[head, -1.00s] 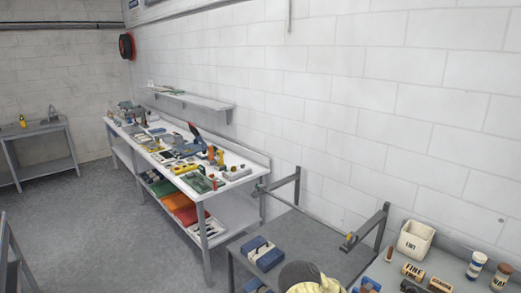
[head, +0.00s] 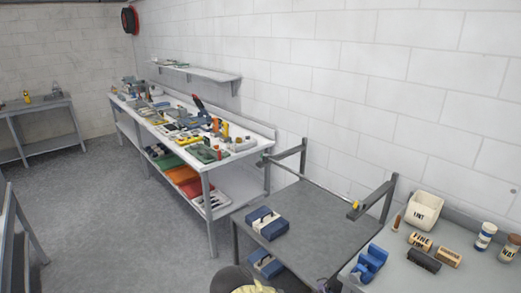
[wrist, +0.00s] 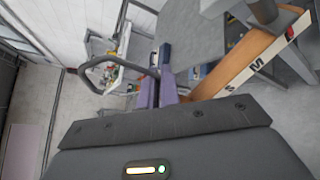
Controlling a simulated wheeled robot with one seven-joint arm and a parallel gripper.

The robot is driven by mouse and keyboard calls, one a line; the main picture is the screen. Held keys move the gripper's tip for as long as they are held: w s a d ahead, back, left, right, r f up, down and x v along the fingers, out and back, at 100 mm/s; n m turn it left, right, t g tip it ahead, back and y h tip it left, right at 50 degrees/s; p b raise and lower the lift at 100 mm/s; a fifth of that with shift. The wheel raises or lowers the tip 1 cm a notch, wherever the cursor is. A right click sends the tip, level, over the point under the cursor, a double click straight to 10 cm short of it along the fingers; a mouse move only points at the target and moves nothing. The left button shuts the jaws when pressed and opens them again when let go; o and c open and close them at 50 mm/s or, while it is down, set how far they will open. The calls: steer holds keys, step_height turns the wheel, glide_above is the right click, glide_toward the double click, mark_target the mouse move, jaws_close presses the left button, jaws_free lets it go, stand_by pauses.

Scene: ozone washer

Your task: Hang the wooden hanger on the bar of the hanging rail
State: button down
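The wooden hanger (wrist: 240,67) is in the wrist view, an orange-brown arm with a white strip lettered S and M. Its dark curved hook (wrist: 108,62) rises to the left. My gripper (wrist: 160,82), with blue and purple fingers, appears closed on the hanger's middle, between hook and arm; the exact contact is partly hidden. In the head view the hanging rail has two dark wall brackets, a far one (head: 290,156) and a near one (head: 375,198). Its thin bar (head: 310,184) runs between their outer ends, above a grey table. The hanger is not clearly visible in the head view.
The grey table (head: 310,225) under the rail is mostly bare, with a blue-and-white box (head: 267,223) at its left. A counter at right holds a white LINT bin (head: 425,210), brushes and jars. A cluttered white workbench (head: 195,135) stands beyond. Grey floor is clear at left.

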steer(key=a, duration=0.1)
steer(key=s+a+f+n+y, duration=0.1)
steer(key=a, duration=0.1)
steer(key=a+y, duration=0.1)
steer(key=a, duration=0.1)
steer(key=shift+s+f+b, duration=0.25)
steer(key=shift+s+b, duration=0.1)
steer(key=shift+s, duration=0.05)
steer(key=shift+f, duration=0.1)
steer(key=s+f, duration=0.5)
steer(key=f, duration=0.4)
steer(key=shift+s, duration=0.15)
